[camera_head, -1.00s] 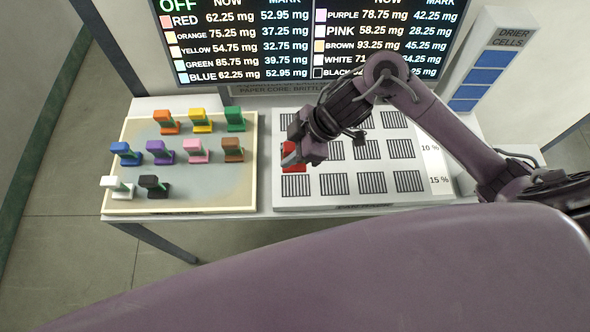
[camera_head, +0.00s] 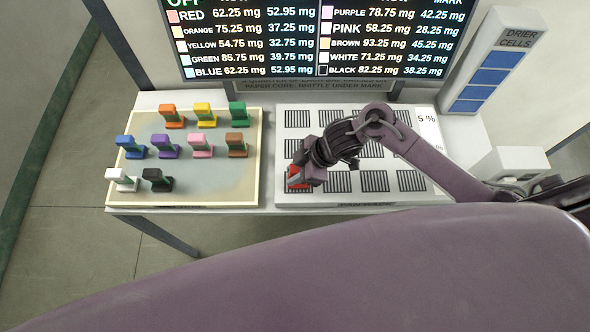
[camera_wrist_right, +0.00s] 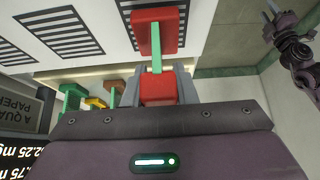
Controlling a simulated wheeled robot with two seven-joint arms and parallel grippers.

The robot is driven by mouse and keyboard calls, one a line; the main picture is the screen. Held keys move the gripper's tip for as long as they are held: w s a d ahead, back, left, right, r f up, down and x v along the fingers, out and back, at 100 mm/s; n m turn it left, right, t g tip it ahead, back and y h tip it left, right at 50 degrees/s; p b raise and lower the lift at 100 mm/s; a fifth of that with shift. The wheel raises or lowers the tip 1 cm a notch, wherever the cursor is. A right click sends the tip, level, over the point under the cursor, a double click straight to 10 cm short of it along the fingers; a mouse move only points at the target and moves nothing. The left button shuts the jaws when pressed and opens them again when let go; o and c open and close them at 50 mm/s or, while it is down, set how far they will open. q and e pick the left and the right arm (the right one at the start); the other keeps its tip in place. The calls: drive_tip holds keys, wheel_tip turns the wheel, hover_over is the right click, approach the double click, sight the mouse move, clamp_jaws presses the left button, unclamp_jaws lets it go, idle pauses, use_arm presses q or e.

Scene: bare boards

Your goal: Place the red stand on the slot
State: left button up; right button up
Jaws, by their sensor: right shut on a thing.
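My right gripper (camera_head: 304,172) is shut on the red stand (camera_head: 297,181) over the front-left striped slot of the white board (camera_head: 288,200). In the right wrist view the stand's red block (camera_wrist_right: 158,88) is between the fingers. Its green stem leads to a red base (camera_wrist_right: 155,30), which overlaps a striped slot (camera_wrist_right: 148,50); stripes show on both sides. I cannot tell whether the base touches the board. The arm hides part of the slots. What seems to be my left arm's end (camera_wrist_right: 292,45) shows at the right wrist view's upper right, too small to read.
A beige tray (camera_head: 237,196) at left holds several coloured stands. A display (camera_head: 320,40) stands behind the table. A white drier cells box (camera_head: 497,60) is at back right, and a small white box (camera_head: 520,163) stands near my right forearm.

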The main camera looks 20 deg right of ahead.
drive_tip(key=shift+f, duration=0.2)
drive_tip(key=o, duration=1)
drive_tip(key=shift+r, duration=0.1)
drive_tip(key=shift+r, duration=0.2)
drive_tip(key=shift+d+r, duration=0.25)
drive_tip(key=b+v, duration=0.1)
drive_tip(key=v, duration=1)
drive_tip(key=shift+s+r+b, duration=0.1)
drive_tip(key=shift+r+b, duration=0.05)
drive_tip(key=shift+b, duration=0.2)
